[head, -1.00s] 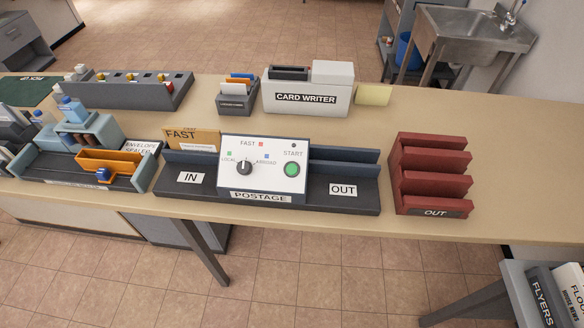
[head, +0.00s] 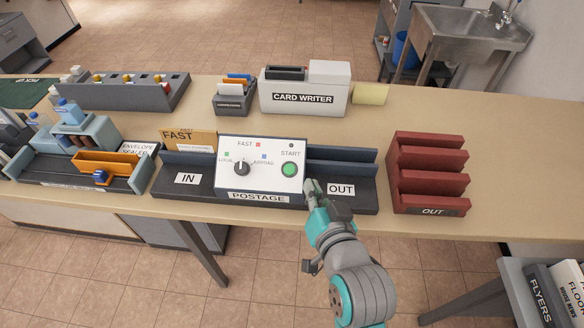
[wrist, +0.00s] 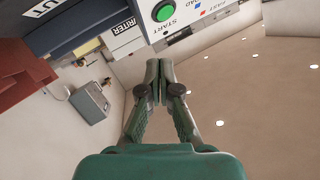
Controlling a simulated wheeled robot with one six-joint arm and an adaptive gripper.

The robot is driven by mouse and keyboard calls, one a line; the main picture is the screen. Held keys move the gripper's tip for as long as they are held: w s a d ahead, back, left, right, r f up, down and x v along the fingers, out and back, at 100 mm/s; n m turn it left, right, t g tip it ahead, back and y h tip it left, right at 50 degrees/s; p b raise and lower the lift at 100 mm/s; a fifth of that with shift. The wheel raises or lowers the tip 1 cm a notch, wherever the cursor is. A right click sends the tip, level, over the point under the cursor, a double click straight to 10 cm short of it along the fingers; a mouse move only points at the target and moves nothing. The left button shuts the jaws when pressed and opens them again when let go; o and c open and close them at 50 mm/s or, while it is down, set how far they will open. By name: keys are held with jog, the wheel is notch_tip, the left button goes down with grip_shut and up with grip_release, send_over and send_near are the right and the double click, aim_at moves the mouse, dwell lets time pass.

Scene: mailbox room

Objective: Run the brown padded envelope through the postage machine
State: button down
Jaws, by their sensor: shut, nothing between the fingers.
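The tan-brown envelope (head: 188,139) marked FAST stands upright in the IN side of the postage machine; its lower part is hidden. The white postage machine (head: 262,164) has a dark dial (head: 241,168), with LOCAL, FAST and ABROAD around it, and a green START button (head: 289,170). I cannot tell exactly where the dial points. My gripper (head: 313,187) is shut and empty, at the machine's right front edge beside the OUT label, below and right of the button. In the wrist view my gripper's fingertips (wrist: 160,66) meet, and the START button (wrist: 163,11) is above them.
The OUT side (head: 345,168) of the machine looks empty. A red OUT rack (head: 428,180) stands to the right. The card writer (head: 305,90) is behind, and the envelope sealer (head: 110,172) with an orange item is at left. The tan counter is clear at far right.

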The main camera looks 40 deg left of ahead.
aim_at(289, 169)
jog(key=s+a+r+n+g+y, duration=0.1)
jog(key=a+r, duration=0.4)
jog(key=shift+a, duration=0.15)
jog(key=shift+f, duration=0.1)
jog(key=shift+w+a+f, duration=0.45)
jog(key=shift+w+f, duration=0.25)
jog(key=shift+f, duration=0.5)
jog(key=shift+w+a+f, duration=0.4)
jog(key=shift+w+f, duration=0.25)
jog(key=shift+f, duration=0.5)
jog(key=shift+w+a+f, duration=0.45)
jog(key=shift+w+f, duration=0.25)
jog(key=shift+f, duration=0.5)
jog(key=shift+w+a+f, duration=0.1)
jog(key=shift+w+f, duration=0.1)
jog(key=shift+f, duration=0.15)
